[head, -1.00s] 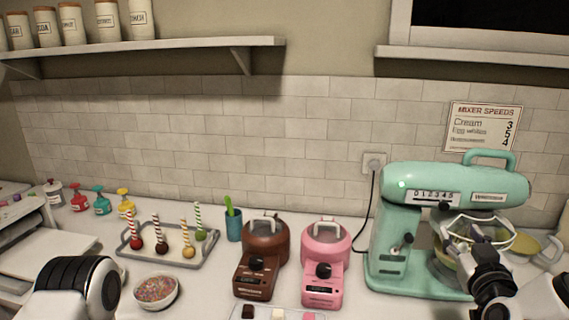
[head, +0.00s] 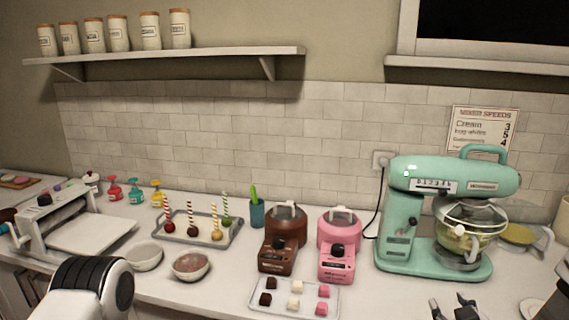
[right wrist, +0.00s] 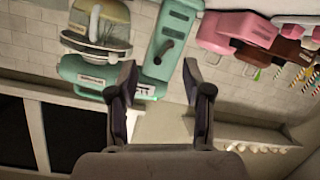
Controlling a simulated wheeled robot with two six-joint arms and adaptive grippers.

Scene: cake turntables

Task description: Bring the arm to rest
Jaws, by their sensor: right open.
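My right gripper (head: 456,308) is at the bottom right of the head view, in front of the mint stand mixer (head: 400,215) and apart from it. In the right wrist view the two fingers of the right gripper (right wrist: 160,85) are spread, with nothing between them. The mixer also shows beyond them in the right wrist view (right wrist: 160,50). In the head view a white and black link of my left arm (head: 90,290) shows at the lower left. My left gripper is out of the picture.
The glass mixer bowl (head: 468,235) is under the mixer head. Brown (head: 283,240) and pink (head: 339,245) melting pots stand left of it, behind a tray of small cubes (head: 293,308). Two bowls, a tray of cake pops (head: 180,238) and a sheeter (head: 85,235) are further left.

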